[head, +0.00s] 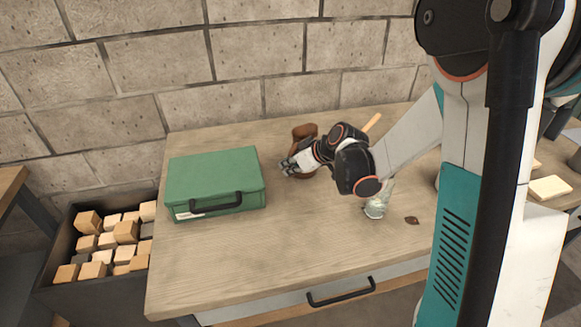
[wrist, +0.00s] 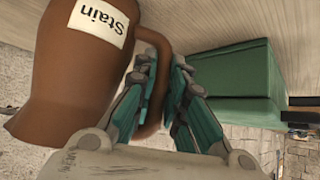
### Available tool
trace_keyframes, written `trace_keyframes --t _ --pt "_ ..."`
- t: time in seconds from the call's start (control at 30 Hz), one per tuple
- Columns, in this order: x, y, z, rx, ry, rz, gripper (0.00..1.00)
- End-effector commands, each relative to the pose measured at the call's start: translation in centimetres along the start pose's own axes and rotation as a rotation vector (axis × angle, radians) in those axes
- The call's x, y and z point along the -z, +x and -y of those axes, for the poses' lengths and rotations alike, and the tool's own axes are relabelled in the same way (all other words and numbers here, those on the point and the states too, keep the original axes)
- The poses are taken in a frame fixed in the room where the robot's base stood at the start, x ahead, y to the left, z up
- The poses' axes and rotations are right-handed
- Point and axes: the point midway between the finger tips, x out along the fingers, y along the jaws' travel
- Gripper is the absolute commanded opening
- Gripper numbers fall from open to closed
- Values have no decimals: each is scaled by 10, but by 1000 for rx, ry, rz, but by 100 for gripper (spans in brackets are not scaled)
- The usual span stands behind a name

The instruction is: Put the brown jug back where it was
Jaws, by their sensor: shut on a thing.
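The brown jug (wrist: 68,75) fills the left of the wrist view, with a white label reading "Stain" in upside-down letters. My gripper (wrist: 165,75) is shut on the jug's handle, at the side of its body. In the head view the jug (head: 304,131) is at the back of the wooden table, mostly hidden behind my gripper (head: 288,168) and wrist. I cannot tell whether its base touches the table.
A green case (head: 215,172) with a black handle lies just left of the jug. A pale glass-like item (head: 376,203) and a small brown piece (head: 412,220) are at the right. A bin of wooden blocks (head: 57,252) stands left. The front tabletop (head: 240,260) is clear.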

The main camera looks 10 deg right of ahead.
Motion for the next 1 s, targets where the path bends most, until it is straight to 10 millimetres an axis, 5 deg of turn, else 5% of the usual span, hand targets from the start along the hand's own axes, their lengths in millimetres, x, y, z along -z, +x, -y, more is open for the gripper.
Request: trace_keyframes --t 0.23,0.3,0.37,0.77,1.0 --pt "-1 1 0 0 0 -1 0" --pt "-1 1 0 0 0 0 24" --pt "-1 1 0 0 0 0 32" --pt "2 -3 0 0 0 0 32" --pt "2 -44 0 -2 3 0 32"
